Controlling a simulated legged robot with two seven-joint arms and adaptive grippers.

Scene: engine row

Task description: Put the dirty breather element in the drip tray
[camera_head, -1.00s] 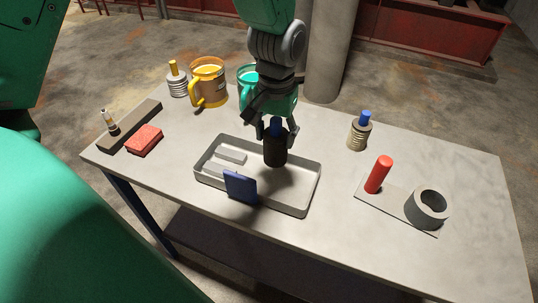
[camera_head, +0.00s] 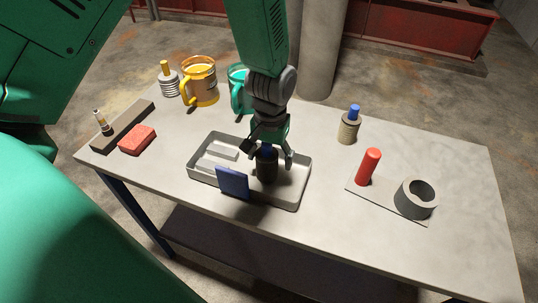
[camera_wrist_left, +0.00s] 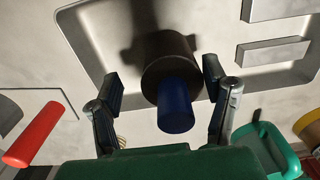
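The dirty breather element, a dark cylinder with a blue top (camera_head: 266,170), stands upright inside the grey drip tray (camera_head: 297,190), in its right-hand part. It looks to be on the tray floor. My left gripper (camera_head: 270,152) is over it, pointing down. In the left wrist view, the dark element (camera_wrist_left: 167,55) sits between the fingers of my left gripper (camera_wrist_left: 165,92), with a gap on each side, so the gripper is open. The tray floor and rim (camera_wrist_left: 82,45) show behind it. My right gripper is not in view.
A blue plate (camera_head: 232,182) stands at the tray's front edge. A yellow mug (camera_head: 199,85), a teal mug (camera_head: 238,95) and a red sponge (camera_head: 137,139) are left and behind. A tan blue-topped element (camera_head: 348,129), red cylinder (camera_head: 369,167) and grey ring (camera_head: 414,200) are right.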

